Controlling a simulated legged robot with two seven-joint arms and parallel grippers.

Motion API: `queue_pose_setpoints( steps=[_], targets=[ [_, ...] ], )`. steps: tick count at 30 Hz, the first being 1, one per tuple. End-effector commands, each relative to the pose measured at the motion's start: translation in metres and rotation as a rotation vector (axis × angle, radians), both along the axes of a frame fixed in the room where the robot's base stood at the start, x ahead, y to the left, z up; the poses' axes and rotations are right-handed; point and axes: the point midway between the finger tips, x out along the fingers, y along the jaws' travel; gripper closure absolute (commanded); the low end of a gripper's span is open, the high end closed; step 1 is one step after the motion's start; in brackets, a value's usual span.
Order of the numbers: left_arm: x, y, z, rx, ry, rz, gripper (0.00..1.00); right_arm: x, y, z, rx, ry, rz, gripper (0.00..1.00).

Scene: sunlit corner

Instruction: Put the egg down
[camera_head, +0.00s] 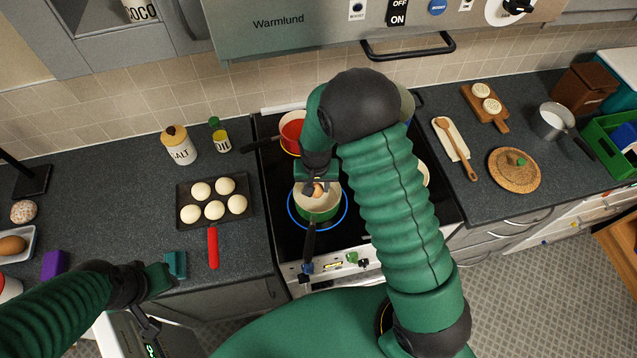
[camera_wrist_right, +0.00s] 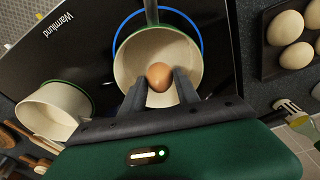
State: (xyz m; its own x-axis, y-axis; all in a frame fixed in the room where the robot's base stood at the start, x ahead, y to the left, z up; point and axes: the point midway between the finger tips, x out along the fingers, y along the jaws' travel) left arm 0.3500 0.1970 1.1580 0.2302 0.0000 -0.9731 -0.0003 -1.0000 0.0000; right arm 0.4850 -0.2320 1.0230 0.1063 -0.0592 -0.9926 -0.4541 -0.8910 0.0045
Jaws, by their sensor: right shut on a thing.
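A brown egg (camera_wrist_right: 159,77) sits between the fingers of my right gripper (camera_wrist_right: 160,90), which is shut on it. In the head view the egg (camera_head: 318,190) shows just below the right gripper (camera_head: 318,178), over the cream inside of a green pan (camera_head: 318,211). In the right wrist view the pan (camera_wrist_right: 135,55) lies behind the egg; I cannot tell whether the egg touches its bottom. The pan stands on a lit blue ring of the black hob (camera_head: 275,235). My left gripper (camera_head: 174,265) is at the lower left, above the counter's front edge; its finger gap is unclear.
A red pan (camera_head: 291,132) stands behind on the hob. A dark tray (camera_head: 243,213) of several pale round items and a red-handled tool (camera_head: 213,248) lie left of the hob. Another egg (camera_head: 12,246) lies in a white dish at far left. The right counter holds boards and a saucepan (camera_head: 550,121).

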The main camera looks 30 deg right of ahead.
Motion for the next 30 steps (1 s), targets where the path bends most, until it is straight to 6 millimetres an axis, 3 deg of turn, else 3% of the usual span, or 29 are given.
queue_pose_setpoints(
  steps=[4,5,10,30],
  targets=[
    [0.0002,0.0001,0.0010,0.000,0.000,0.000,0.64,0.0002,-0.0021,0.0003,0.002,0.000,-0.002,0.76],
    [0.0002,0.0001,0.0010,0.000,0.000,0.001,0.64,0.0001,-0.0022,0.0002,0.002,0.000,-0.002,0.60],
    [0.0002,0.0001,0.0009,0.000,-0.001,0.000,0.64,-0.0007,-0.0032,0.0005,0.002,0.000,-0.002,0.38],
    [0.0001,0.0001,0.0033,0.000,0.000,0.000,0.64,-0.0004,-0.0021,0.0035,0.001,0.000,-0.001,0.37]
  ],
)
